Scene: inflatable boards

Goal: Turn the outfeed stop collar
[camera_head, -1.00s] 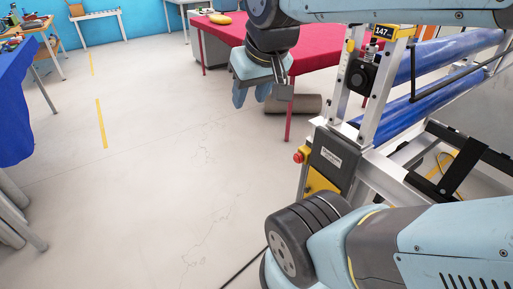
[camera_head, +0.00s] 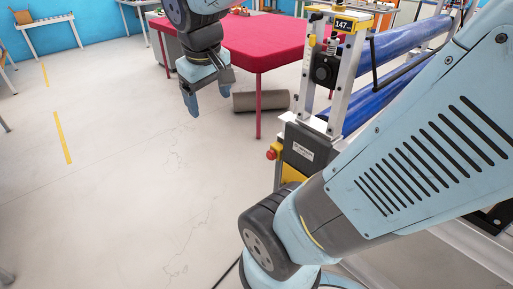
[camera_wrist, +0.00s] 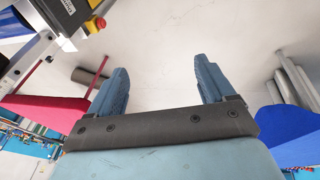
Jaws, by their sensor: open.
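The machine (camera_head: 300,147) at the right of the head view has a white metal frame, a yellow top bracket marked 147 and blue rolls behind. A black round fitting (camera_head: 325,70) sits on its upright, below a small spring-like part (camera_head: 331,46). I cannot tell which of these is the outfeed stop collar. My gripper (camera_head: 207,97) hangs left of the machine, in front of the red table, clear of everything. In the wrist view my gripper (camera_wrist: 161,72) is open and empty, its blue fingers wide apart over bare floor. The machine's corner shows at upper left there.
A red-topped table (camera_head: 250,42) stands behind my gripper, with a grey-brown cylinder (camera_head: 262,100) on the floor by its leg. A red button (camera_head: 271,155) juts from the machine's near side. The pale floor at left is open. My arm link covers the lower right.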

